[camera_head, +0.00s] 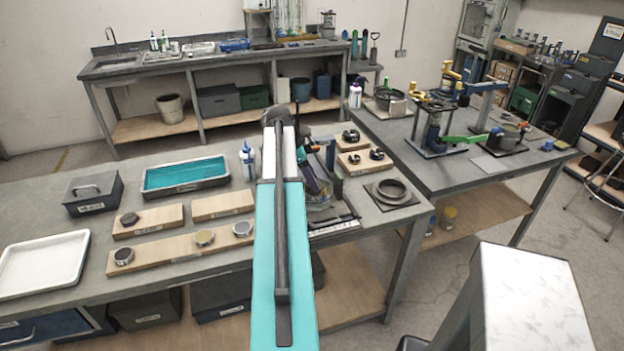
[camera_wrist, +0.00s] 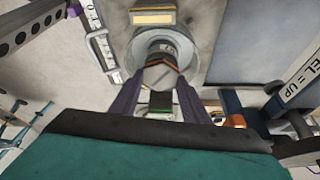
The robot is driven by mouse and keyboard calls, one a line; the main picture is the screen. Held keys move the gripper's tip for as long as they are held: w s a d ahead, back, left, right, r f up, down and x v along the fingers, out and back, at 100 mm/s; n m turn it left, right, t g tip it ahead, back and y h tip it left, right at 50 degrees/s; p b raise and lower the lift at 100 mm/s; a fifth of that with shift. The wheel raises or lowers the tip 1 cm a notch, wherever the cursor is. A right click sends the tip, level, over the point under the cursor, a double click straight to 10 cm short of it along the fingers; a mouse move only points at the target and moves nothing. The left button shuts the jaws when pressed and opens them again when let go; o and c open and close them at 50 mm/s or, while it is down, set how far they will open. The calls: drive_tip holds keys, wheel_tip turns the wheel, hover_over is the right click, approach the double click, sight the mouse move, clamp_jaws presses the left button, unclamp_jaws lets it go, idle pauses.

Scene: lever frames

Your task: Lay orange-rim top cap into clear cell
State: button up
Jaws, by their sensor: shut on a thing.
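My gripper (camera_wrist: 161,80) shows in the wrist view with its two purple fingers closing on a small round cap (camera_wrist: 162,66). A thin orange band shows on the cap's edge. Just beyond the fingertips is a pale round cell (camera_wrist: 143,43) on a grey block. The cap overlaps the cell's mouth in this view; whether it is inside or above it I cannot tell.
On the bench, wooden boards (camera_head: 160,252) hold several round pieces at left. A teal-lined tray (camera_head: 215,184), a grey lidded box (camera_head: 94,208) and a white tray (camera_head: 42,262) stand around them. More boards (camera_head: 363,168) and a dark ring (camera_head: 391,191) lie at right.

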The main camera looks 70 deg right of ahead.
drive_tip(key=o, duration=1.4)
drive_tip(key=shift+c, duration=0.2)
drive_tip(key=shift+r, duration=0.15)
drive_tip(key=b+v, duration=0.3)
drive_tip(key=v, duration=1)
drive_tip(key=shift+r+b, duration=0.3)
drive_tip(key=shift+w, duration=0.1)
